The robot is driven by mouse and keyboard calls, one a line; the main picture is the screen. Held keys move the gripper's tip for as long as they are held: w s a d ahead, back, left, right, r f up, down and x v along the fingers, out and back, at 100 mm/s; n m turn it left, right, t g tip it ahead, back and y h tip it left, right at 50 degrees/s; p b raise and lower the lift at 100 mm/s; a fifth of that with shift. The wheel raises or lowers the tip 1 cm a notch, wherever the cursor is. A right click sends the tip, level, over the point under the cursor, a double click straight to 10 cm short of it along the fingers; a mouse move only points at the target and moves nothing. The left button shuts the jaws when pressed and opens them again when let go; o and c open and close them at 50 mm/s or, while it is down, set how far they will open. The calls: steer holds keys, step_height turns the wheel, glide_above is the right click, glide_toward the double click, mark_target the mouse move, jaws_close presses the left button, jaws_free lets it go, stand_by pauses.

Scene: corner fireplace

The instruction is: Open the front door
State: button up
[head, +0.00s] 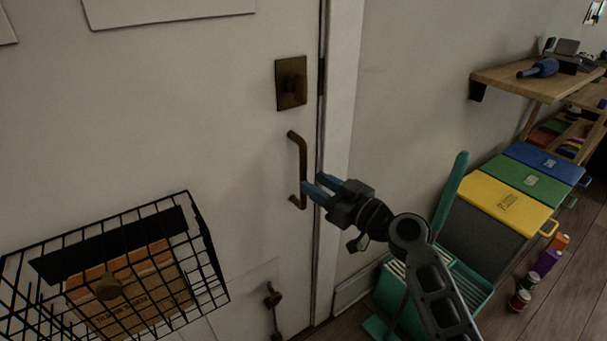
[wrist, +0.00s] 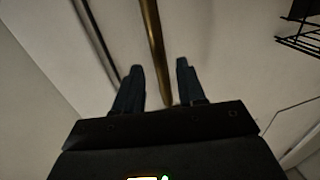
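The white front door (head: 190,120) fills the left of the head view. Its brass pull handle (head: 302,165) is a vertical bar near the right edge, below a square brass lock plate (head: 291,83). My gripper (head: 311,181) is at the lower part of the handle, with its blue fingers pointing at the door. In the wrist view the fingers are apart, and the brass bar (wrist: 152,40) runs down between them, with clear space on both sides. The gripper looks open and not clamped on the bar. The door looks closed against its frame.
A black wire basket (head: 205,250) on the door holds a package. A small lower fitting (head: 273,297) is below the handle.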

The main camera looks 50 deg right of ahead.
mark_target(306, 178)
steer(key=w, duration=0.2)
steer(key=w+p, duration=0.1)
steer(key=w, duration=0.1)
steer(key=shift+w+d, duration=0.2)
steer(key=shift+w, duration=0.2)
jaws_close()
